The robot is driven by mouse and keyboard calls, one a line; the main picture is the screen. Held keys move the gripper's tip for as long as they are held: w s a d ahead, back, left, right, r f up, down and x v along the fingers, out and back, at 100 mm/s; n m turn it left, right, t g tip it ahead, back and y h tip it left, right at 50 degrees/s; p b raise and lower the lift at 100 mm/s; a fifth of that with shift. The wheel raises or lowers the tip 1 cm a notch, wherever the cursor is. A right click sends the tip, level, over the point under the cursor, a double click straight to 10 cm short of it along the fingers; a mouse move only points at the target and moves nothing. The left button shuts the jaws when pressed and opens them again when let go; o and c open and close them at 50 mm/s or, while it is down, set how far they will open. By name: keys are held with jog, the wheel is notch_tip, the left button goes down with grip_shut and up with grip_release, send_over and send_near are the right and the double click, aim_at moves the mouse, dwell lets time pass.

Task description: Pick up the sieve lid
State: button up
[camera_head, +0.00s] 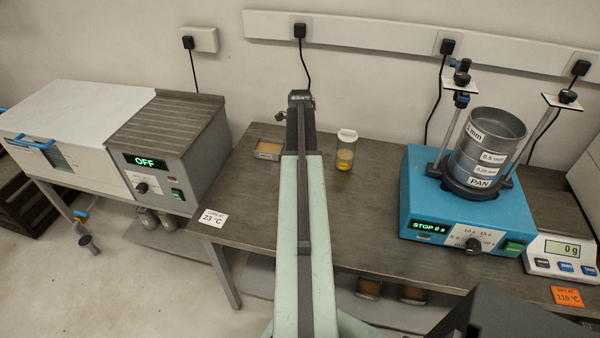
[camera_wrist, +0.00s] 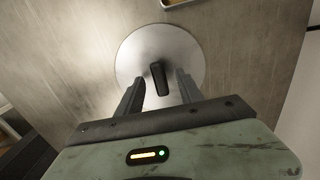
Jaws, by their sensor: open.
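The sieve lid (camera_wrist: 190,55) is a round, flat, shiny metal disc with a black upright handle (camera_wrist: 157,72) at its middle. It lies on the brown worktop in the wrist view. My gripper (camera_wrist: 160,78) is open, with one finger on each side of the handle and a gap to both. I cannot tell how high the fingertips are above the disc. The near part of the lid is hidden by my fingers and gripper body. In the head view my arm hides the lid.
The bench (camera_head: 255,220) holds a small open box (camera_head: 268,150), a jar with yellowish contents (camera_head: 345,152), a blue shaker (camera_head: 425,205) with a sieve stack (camera_head: 487,150), and a scale (camera_head: 560,257). A grey unit reading OFF (camera_head: 170,150) stands left. Worktop around the lid is mostly clear.

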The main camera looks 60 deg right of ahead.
grip_shut()
jog(key=shift+r, duration=0.15)
